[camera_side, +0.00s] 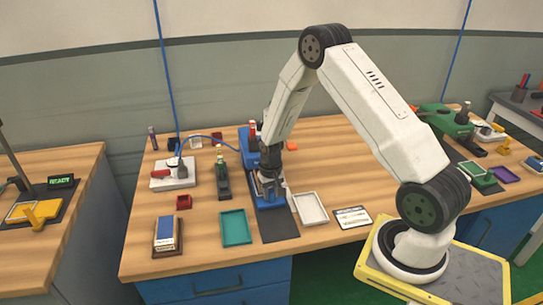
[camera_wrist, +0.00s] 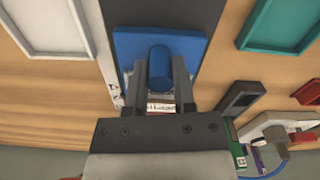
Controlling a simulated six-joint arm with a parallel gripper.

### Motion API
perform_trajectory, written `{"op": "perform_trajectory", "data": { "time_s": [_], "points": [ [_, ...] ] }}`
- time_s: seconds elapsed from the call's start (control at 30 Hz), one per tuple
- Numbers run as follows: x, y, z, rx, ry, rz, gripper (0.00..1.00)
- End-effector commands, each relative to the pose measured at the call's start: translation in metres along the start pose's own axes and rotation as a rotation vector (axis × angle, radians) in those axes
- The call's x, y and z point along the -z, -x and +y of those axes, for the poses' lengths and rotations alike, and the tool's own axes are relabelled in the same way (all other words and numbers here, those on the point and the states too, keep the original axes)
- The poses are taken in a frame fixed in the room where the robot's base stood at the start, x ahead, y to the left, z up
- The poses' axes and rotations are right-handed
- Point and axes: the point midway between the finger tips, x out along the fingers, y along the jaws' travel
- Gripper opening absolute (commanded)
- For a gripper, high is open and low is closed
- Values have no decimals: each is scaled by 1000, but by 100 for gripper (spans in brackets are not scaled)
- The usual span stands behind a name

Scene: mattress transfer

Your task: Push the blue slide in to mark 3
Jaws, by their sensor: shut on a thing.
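The blue slide shows in the wrist view as a flat blue plate (camera_wrist: 195,46) with an upright round blue knob (camera_wrist: 160,66). My gripper (camera_wrist: 160,85) is shut on the knob, one grey finger on each side of it. A pale strip with dark print shows just below the knob, partly hidden by my gripper; I cannot read which mark it is. In the side view, my gripper (camera_side: 268,188) is down at the blue slide (camera_side: 270,203), at the front of a taller blue fixture (camera_side: 246,146). The marks are too small to read there.
A dark mat (camera_side: 279,226) lies in front of the slide. A white tray (camera_side: 311,208) is close on the right, and a teal tray (camera_side: 235,227) on the left. A dark-green clamp-like tool (camera_side: 222,178) stands left of the fixture.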

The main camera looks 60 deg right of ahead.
Motion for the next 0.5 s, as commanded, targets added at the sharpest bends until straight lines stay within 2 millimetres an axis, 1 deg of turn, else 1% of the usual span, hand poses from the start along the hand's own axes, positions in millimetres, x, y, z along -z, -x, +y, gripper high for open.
{"op": "perform_trajectory", "data": {
  "time_s": [0.03, 0.23, 0.5],
  "points": [
    [6, 0, 0, 1, -1, 5, 0],
    [23, 0, 4, 0, -1, 6, 0],
    [26, 0, 4, 0, 0, 5, 0]
  ]
}}
